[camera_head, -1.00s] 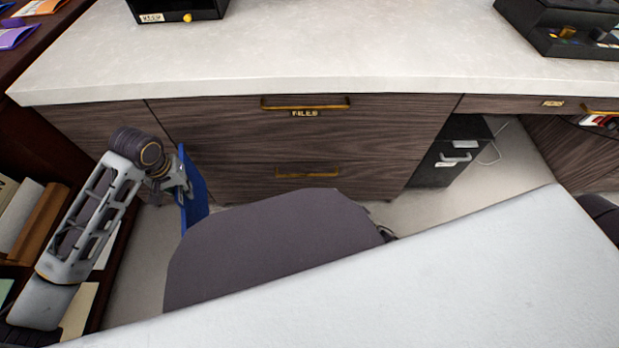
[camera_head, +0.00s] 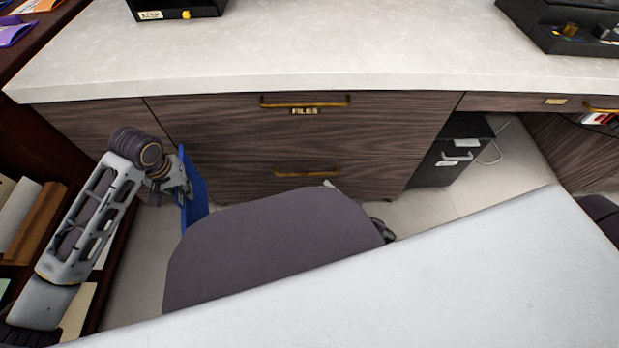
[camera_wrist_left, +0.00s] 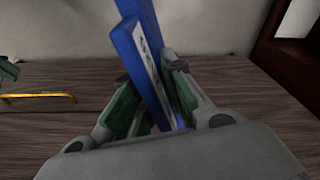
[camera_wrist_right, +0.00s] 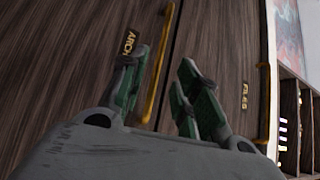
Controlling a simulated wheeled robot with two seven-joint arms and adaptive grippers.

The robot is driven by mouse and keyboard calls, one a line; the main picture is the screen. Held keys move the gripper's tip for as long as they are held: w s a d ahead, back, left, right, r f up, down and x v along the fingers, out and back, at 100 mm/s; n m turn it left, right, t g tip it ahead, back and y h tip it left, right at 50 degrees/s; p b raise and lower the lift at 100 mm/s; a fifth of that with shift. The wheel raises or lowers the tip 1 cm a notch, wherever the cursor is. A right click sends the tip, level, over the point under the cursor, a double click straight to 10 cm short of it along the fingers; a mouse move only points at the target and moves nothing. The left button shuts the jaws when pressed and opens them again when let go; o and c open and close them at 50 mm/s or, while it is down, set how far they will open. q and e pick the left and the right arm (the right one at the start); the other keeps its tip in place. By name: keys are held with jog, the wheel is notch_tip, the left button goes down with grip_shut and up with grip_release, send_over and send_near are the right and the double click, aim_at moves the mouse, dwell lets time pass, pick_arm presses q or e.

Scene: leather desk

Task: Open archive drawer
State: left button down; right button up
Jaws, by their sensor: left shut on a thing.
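The archive drawer is the lower wood-grain front (camera_head: 230,180), closed under the FILES drawer (camera_head: 380,125). Its brass handle (camera_head: 308,170) also shows in the right wrist view (camera_wrist_right: 165,55), beside a label reading "ARCH" (camera_wrist_right: 128,43). My right gripper (camera_wrist_right: 160,80) is open, with its fingers on either side of the handle in that picture; contact cannot be told. In the head view it is mostly hidden behind a dark grey rounded shape. My left gripper (camera_head: 183,188) is shut on a blue folder (camera_head: 194,190), also seen in the left wrist view (camera_wrist_left: 150,55).
A pale countertop (camera_head: 300,60) overhangs the drawers, with black trays (camera_head: 570,30) at its back. A bookshelf (camera_head: 40,220) stands at the left. A dark box (camera_head: 448,165) stands right of the drawers. A large pale surface (camera_head: 450,280) blocks the lower right.

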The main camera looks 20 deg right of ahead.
jog(key=b+x, duration=0.2)
jog(key=x, duration=0.6)
grip_shut()
dwell(0.5)
